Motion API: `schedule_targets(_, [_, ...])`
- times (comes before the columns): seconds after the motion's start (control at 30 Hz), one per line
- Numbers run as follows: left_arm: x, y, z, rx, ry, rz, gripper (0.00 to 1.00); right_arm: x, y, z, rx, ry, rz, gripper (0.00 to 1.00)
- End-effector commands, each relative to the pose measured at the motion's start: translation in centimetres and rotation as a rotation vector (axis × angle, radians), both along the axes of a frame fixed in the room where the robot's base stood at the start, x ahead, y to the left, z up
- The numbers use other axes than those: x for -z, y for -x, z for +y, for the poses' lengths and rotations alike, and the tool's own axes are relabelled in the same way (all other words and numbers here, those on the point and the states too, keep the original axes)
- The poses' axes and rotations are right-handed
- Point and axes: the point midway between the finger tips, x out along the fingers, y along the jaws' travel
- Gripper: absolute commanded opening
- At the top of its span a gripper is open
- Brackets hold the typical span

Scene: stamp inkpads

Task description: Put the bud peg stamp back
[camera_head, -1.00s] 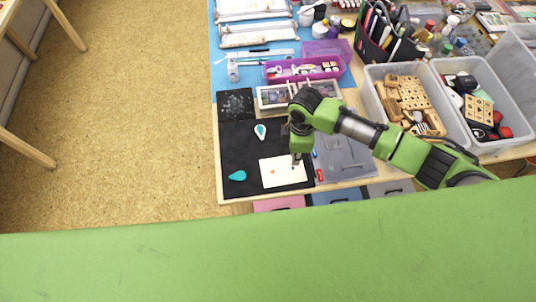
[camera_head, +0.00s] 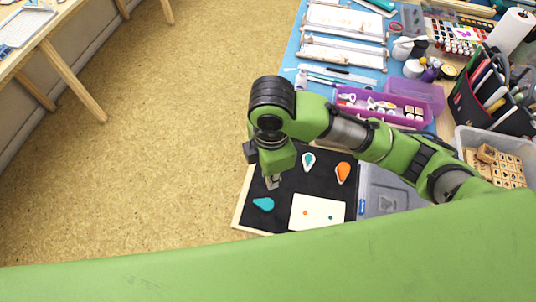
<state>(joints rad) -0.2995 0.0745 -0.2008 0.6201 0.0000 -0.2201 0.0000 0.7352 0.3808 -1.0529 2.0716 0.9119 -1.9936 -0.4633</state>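No bud peg stamp can be made out; if my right gripper holds one, it is too small and hidden to tell. My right gripper (camera_head: 272,183) points down over the left part of the black mat (camera_head: 280,219), just above a teal drop-shaped piece (camera_head: 263,204). Its fingers are too small to read. A white drop-shaped inkpad with a teal centre (camera_head: 308,162) and an orange drop-shaped piece (camera_head: 343,173) lie on the mat. A white card (camera_head: 300,212) with an orange and a teal mark lies at the front. My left gripper is out of view.
A purple tray (camera_head: 376,107) stands behind my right arm. A clear bin of wooden stamps (camera_head: 500,165) is at the right. A grey lidded box (camera_head: 380,197) sits beside the card. The front left of the mat is bare.

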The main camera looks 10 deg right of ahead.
Motion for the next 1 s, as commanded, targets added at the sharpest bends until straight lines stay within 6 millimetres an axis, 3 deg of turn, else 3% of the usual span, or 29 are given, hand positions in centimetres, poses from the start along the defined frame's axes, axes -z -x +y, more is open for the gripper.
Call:
schedule_targets(0.17, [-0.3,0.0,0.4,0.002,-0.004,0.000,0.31,0.8,-2.1,-0.9,0.002,0.003,0.001,0.00])
schedule_targets(0.43, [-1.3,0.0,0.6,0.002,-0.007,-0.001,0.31,3.6,-8.3,-3.0,0.002,0.002,0.002,0.00])
schedule_targets(0.6, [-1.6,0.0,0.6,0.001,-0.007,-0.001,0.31,6.9,-10.8,-3.9,0.000,0.002,0.004,0.00])
schedule_targets(1.0, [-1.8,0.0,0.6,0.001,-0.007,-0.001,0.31,10.5,-13.1,-4.7,-0.003,0.002,0.003,0.00])
